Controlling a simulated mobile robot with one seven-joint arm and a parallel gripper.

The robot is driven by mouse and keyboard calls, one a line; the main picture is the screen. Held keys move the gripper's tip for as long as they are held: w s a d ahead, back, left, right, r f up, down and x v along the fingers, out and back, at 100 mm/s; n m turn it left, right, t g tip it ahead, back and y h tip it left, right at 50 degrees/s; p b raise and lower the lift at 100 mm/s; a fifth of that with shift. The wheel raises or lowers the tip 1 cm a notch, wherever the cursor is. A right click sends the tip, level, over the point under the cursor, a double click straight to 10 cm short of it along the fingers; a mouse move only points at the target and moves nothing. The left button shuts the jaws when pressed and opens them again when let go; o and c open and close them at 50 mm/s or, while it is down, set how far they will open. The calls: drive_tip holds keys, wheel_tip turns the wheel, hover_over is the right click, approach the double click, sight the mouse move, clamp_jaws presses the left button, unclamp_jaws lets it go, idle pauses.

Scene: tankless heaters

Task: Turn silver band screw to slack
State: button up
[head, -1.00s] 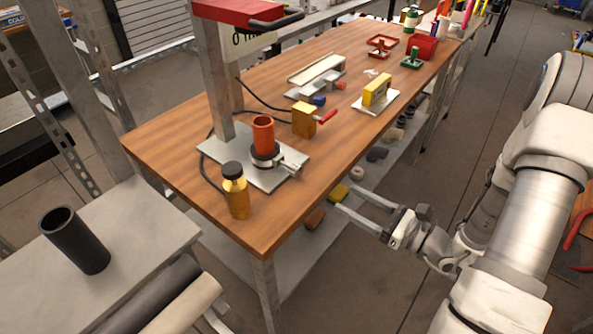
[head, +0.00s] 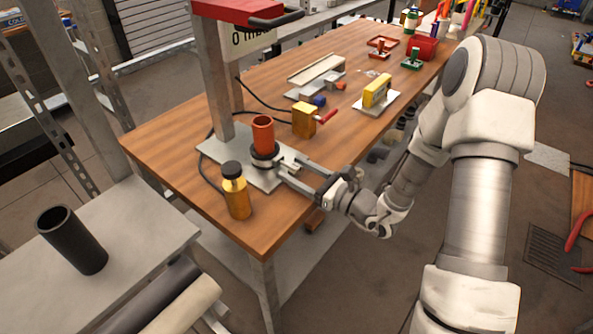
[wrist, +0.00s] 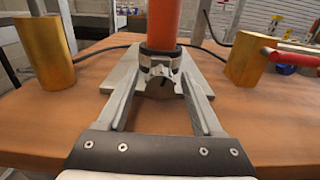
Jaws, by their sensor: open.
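The silver band (wrist: 160,70) wraps the dark collar at the foot of an upright orange-red pipe (head: 263,135). The pipe also shows in the wrist view (wrist: 163,22). It stands on a grey metal plate (head: 225,158) on the wooden workbench. The band's screw side faces my gripper; the screw itself is too small to make out clearly. My gripper (head: 289,170) is open, level and low over the plate. In the wrist view its two fingers (wrist: 161,82) reach forward on either side of the band's front part. I cannot tell whether they touch it.
A brass block with a red handle (head: 304,120) stands to the right. A metal post (head: 216,85) rises behind the pipe. A black cable (head: 209,172) curves around the plate.

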clamp_jaws()
drive_tip(key=shift+f+n+b, duration=0.1)
drive_tip(key=shift+n+b, duration=0.3)
drive_tip(key=shift+b, duration=0.05)
drive_tip(key=shift+n, duration=0.3)
unclamp_jaws()
